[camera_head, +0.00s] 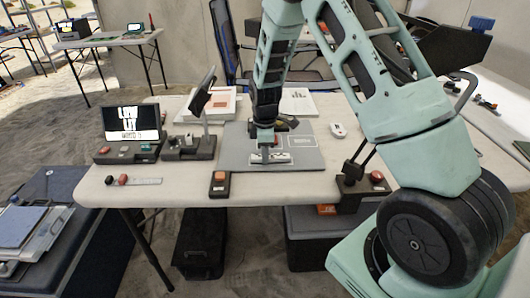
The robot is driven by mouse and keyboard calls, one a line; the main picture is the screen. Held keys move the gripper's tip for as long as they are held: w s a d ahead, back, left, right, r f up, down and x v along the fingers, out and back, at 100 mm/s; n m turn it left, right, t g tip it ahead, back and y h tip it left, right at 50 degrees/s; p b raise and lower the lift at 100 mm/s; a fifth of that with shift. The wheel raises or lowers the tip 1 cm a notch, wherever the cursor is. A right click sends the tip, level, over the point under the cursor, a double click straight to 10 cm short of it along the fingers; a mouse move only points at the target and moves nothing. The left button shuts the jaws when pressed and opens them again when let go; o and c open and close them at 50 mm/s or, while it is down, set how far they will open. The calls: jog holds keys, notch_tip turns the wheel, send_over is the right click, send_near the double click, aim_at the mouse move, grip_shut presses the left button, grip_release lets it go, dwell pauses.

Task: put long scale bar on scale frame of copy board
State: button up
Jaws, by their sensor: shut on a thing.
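The copy board (308,160) is a flat grey panel on the table with white-outlined frames printed on it. My gripper (266,148) is over its middle, pointing down. It is shut on a small piece whose top is partly hidden by the fingers. A pale, long bar (270,158) shows right below the fingertips, at a white outlined frame; it appears to be the long scale bar. I cannot tell whether it rests on the board or hovers just above it. A second outlined frame (302,141) lies to the right of my gripper.
A grey ruler-like strip (146,181) and red knobs lie at the table's front left. A screen (131,123) and a dark stand (188,147) are behind. A dark block (220,184) sits at the board's front left corner, and a control box (360,184) to the right.

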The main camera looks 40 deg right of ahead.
jog(key=shift+f, duration=0.2)
jog(key=o, duration=1)
jog(key=shift+r, duration=0.1)
